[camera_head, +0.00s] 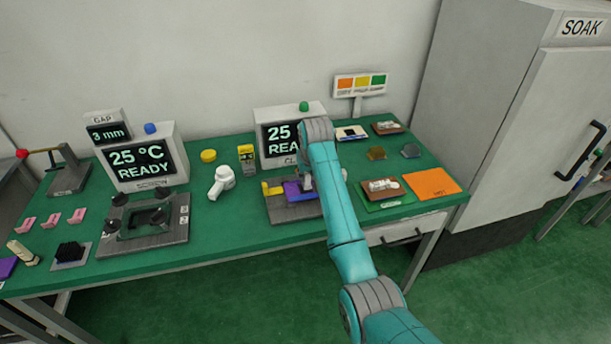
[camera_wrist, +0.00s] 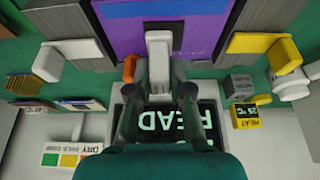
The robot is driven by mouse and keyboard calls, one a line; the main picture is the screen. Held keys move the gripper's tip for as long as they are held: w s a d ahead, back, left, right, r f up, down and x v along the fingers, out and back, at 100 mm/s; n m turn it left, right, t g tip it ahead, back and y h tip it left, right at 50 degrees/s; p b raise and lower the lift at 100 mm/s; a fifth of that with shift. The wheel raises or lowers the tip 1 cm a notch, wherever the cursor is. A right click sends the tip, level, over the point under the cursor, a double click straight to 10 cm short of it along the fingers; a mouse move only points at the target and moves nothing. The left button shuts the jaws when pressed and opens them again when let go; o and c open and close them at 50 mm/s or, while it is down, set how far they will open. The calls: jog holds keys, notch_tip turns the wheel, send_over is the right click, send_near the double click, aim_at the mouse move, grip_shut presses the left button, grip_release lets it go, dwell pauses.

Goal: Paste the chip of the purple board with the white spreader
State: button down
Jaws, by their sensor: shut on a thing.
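The purple board (camera_wrist: 123,38) lies in the fixture at the top middle of the wrist view, with a blue patch (camera_wrist: 150,9) on it. In the head view the board (camera_head: 297,191) is partly covered by my arm. My gripper (camera_wrist: 160,88) is shut on a pale upright piece, apparently the white spreader (camera_wrist: 159,48).
The fixture has a yellow lever (camera_wrist: 262,43) and a white lever (camera_wrist: 72,50) beside the board. A small orange part (camera_wrist: 130,68) is close to the spreader. A display (camera_head: 276,136) stands behind. A white tool (camera_head: 222,182) and a second fixture (camera_head: 148,218) are to the left.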

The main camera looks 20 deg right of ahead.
jog(key=shift+w+d, duration=0.1)
jog(key=shift+d, duration=0.15)
jog(key=shift+a, duration=0.2)
jog(key=shift+a, duration=0.8)
jog(key=shift+d, duration=0.1)
jog(key=shift+s+d+f, duration=0.1)
jog(key=shift+s+d, duration=0.1)
jog(key=shift+d, duration=0.25)
jog(key=shift+s+d, duration=0.2)
jog(key=shift+d, duration=0.25)
jog(key=shift+a, duration=0.15)
